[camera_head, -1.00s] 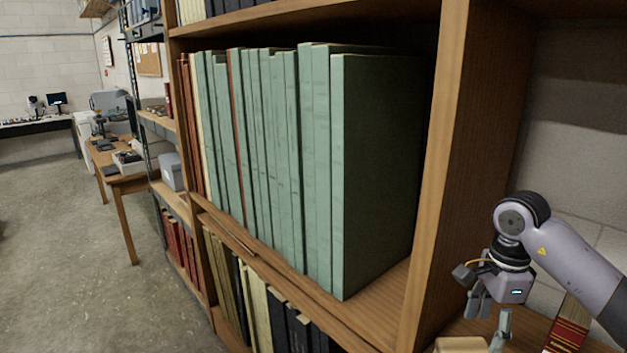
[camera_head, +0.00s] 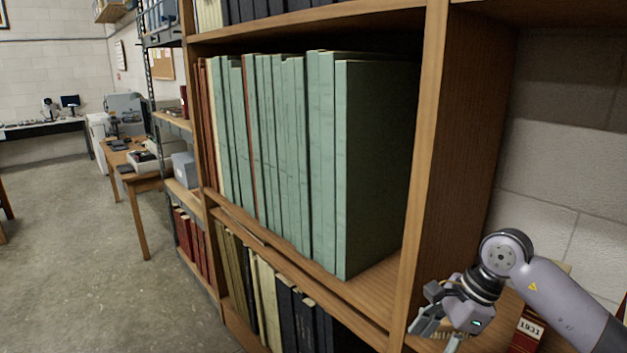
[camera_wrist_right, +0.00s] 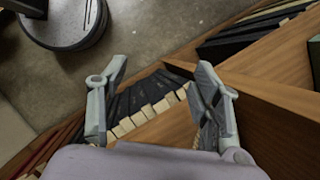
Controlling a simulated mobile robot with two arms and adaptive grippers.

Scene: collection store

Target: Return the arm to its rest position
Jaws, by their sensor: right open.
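My right arm comes in from the lower right in the head view. Its gripper (camera_head: 432,330) is tilted down to the left, in front of the right-hand shelf bay and near the wooden upright. In the right wrist view the two fingers of this gripper (camera_wrist_right: 160,82) stand wide apart with nothing between them. Beyond them are the shelf edge and a lower row of books. My left gripper is in neither view.
The wooden upright (camera_head: 428,150) stands close to the gripper. Tall green volumes (camera_head: 290,150) fill the middle shelf, with dark and cream books (camera_head: 275,300) below. A red book labelled 1931 (camera_head: 530,326) stands beside my forearm. Open floor (camera_head: 80,260) lies to the left.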

